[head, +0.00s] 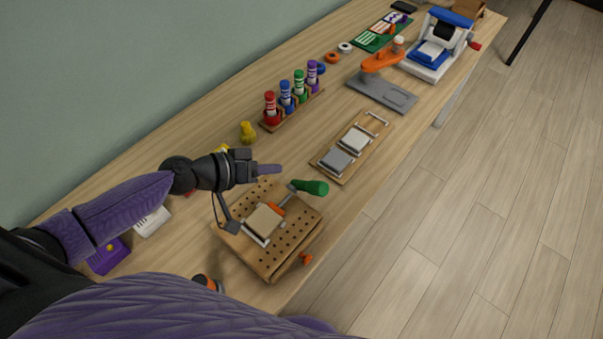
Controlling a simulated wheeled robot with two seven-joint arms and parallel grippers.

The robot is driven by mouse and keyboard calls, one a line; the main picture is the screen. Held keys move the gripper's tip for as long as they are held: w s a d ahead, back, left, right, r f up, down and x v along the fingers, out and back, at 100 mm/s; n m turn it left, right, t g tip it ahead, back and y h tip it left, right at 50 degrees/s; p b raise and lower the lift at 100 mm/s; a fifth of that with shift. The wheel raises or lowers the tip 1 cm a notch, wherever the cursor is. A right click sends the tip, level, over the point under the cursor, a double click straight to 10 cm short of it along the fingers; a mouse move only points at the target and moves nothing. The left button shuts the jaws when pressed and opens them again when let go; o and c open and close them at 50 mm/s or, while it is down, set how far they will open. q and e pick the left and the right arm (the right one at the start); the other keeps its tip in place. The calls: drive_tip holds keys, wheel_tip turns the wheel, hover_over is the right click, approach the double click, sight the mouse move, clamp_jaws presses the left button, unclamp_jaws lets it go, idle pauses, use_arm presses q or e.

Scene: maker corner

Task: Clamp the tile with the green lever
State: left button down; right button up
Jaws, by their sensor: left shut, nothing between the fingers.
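A wooden pegboard block (290,243) with rows of holes lies near the table's front edge. A tan square tile (265,221) rests on it against thin grey metal strips. The green lever (311,187) juts to the right over the board's far edge, on a metal toggle clamp. An orange part (276,209) of the clamp is by the tile's far edge; whether it touches the tile I cannot tell. My left gripper (276,170) is shut and empty, to the left of and beyond the green lever, apart from it. My right gripper is not in view.
An orange knob (306,258) sticks out of the board's front side. Beyond are a rack of coloured bottles (292,107), a yellow piece (247,132), a wooden tray with grey and white blocks (353,146) and an orange-and-grey press (382,90). Floor lies to the right.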

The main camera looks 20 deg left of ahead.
sight(315, 194)
use_arm(q)
drive_tip(key=w+d+f, duration=0.3)
drive_tip(key=d+f, duration=0.2)
drive_tip(key=shift+d+f+b, duration=0.15)
drive_tip(key=shift+d+b, duration=0.2)
drive_tip(key=shift+d, duration=0.05)
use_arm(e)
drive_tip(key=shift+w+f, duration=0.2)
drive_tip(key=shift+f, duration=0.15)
use_arm(q)
drive_tip(key=shift+s, duration=0.1)
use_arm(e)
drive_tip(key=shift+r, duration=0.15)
